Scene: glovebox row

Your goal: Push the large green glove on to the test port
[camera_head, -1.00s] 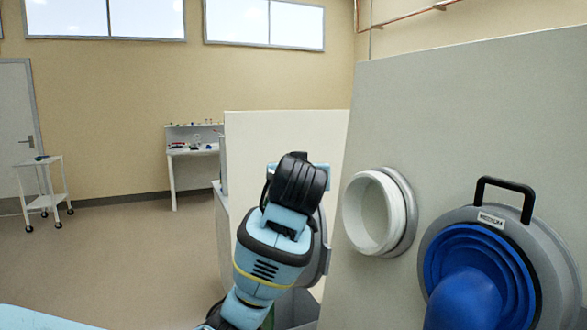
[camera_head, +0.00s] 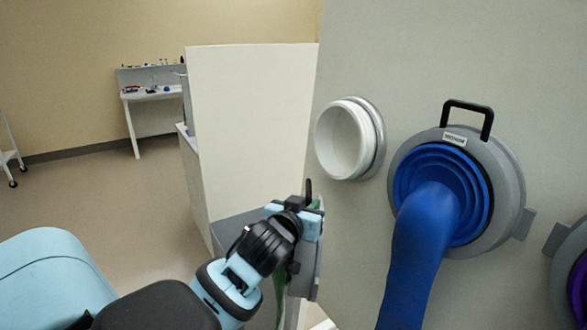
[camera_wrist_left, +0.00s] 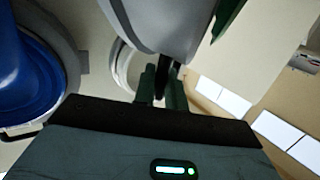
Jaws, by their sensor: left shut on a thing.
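The large green glove (camera_head: 280,292) hangs below my left arm, mostly hidden behind it. Its grey ring (camera_head: 312,275) shows nearly edge-on, with a black handle on top. My left gripper (camera_head: 307,210) is shut on that handle; in the left wrist view the handle (camera_wrist_left: 163,76) lies between the fingers, with the grey ring (camera_wrist_left: 165,22) beyond and a bit of green glove (camera_wrist_left: 230,14) beside it. The white test port (camera_head: 345,140) sticks out of the grey panel, empty, above and right of the gripper. The port (camera_wrist_left: 122,66) also shows partly in the left wrist view, apart from the ring. My right gripper is out of view.
A blue glove (camera_head: 425,220) on a grey ring with a handle is mounted right of the port. A purple one (camera_head: 578,285) is cut off at the right edge. A pale partition (camera_head: 250,120) stands behind my gripper. Floor to the left is clear.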

